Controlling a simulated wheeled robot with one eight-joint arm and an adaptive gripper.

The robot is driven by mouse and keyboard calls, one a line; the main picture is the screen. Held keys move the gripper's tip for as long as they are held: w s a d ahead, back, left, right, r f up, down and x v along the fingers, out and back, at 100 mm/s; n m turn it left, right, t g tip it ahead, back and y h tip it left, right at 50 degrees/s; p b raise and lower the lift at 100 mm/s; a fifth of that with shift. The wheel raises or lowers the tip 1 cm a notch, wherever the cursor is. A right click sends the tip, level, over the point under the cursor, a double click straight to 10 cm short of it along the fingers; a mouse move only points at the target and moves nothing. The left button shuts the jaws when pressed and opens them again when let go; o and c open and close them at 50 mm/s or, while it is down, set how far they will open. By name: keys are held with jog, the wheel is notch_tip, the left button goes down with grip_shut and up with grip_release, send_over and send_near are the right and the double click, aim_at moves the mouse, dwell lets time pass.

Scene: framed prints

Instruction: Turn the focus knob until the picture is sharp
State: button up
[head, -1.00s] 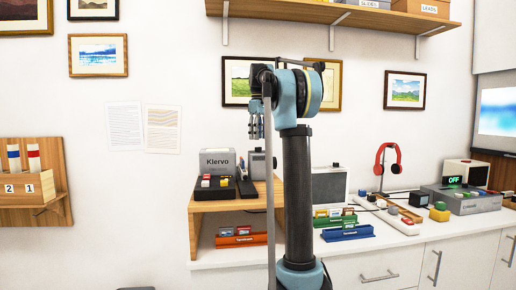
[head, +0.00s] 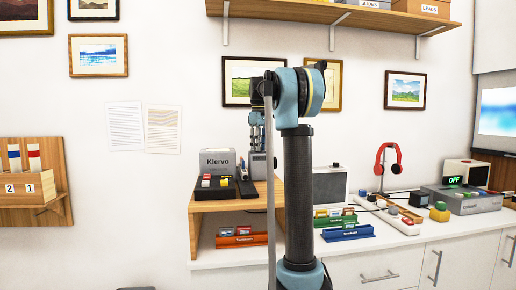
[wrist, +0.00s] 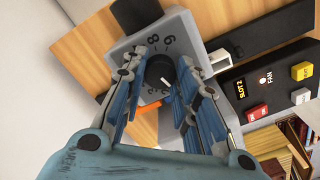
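The focus knob (wrist: 160,70) is a black round knob with a light pointer mark, on a grey box with a numbered dial showing 8 and 6. In the wrist view my gripper (wrist: 161,66) is open, with one blue finger on either side of the knob. I cannot tell whether the fingers touch it. In the head view my gripper (head: 257,146) points down over the grey box (head: 258,168) on the wooden riser, and the knob is hidden there. The picture on the screen (head: 498,112) at the right edge is blurred blue and white.
A black panel (wrist: 275,92) with coloured buttons, marked SLOT 2 and FAN, lies beside the box. A grey Klervo box (head: 217,161) stands left of it on the riser (head: 196,222). Headphones (head: 388,160) and slide trays (head: 346,232) sit on the counter to the right.

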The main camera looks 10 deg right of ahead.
jog(key=shift+m, duration=0.3)
jog(key=m, duration=0.5)
jog(key=shift+m, duration=0.3)
jog(key=m, duration=0.5)
jog(key=shift+m, duration=0.3)
jog(key=m, duration=1.1)
jog(key=shift+w+m, duration=0.1)
jog(key=shift+m, duration=0.3)
jog(key=o, duration=1.1)
jog(key=shift+c, duration=0.2)
